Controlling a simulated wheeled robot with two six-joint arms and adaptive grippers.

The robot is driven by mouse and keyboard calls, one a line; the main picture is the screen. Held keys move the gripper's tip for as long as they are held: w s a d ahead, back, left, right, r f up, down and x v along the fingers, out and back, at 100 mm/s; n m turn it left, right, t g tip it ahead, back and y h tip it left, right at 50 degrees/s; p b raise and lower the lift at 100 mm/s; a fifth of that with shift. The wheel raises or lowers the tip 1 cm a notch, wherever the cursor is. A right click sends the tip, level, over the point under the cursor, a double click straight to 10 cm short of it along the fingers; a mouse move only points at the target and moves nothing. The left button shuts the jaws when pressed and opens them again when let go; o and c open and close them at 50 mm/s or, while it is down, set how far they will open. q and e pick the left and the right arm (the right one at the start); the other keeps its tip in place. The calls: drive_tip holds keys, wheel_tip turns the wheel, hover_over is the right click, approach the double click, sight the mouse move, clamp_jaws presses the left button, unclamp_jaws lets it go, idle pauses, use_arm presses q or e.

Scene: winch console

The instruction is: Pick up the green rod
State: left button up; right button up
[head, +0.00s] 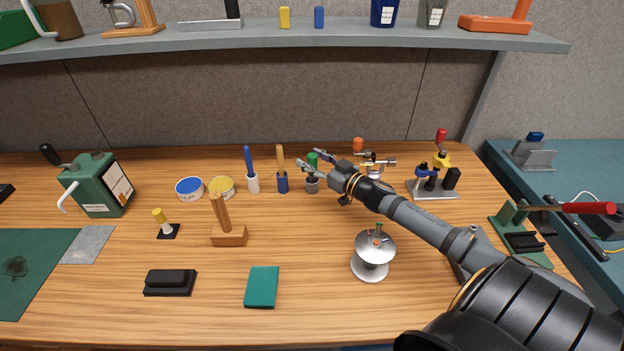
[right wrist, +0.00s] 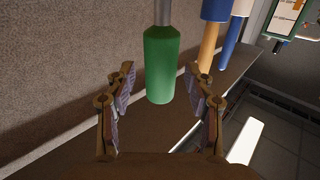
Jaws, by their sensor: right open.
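The green rod (head: 312,159) stands upright in a small grey holder (head: 312,185) toward the back of the wooden bench. My right gripper (head: 309,158) reaches in from the right, its open fingers close to the rod's green upper part. In the right wrist view the green rod (right wrist: 163,65) shows large, with a grey shaft above it in the picture. The right gripper's fingers (right wrist: 160,72) appear on either side of it, with a visible gap on each side. My left gripper is not in view.
A yellow-handled tool in a blue holder (head: 282,184) and a blue-handled one in a white holder (head: 252,180) stand just left. A magnifier-like clamp stand (head: 378,164) is behind my right arm. A shelf (head: 250,41) spans above.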

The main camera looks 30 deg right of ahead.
drive_tip(key=shift+w+f, duration=0.1)
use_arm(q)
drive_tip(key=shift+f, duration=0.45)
use_arm(e)
drive_tip(key=shift+r, duration=0.25)
clamp_jaws()
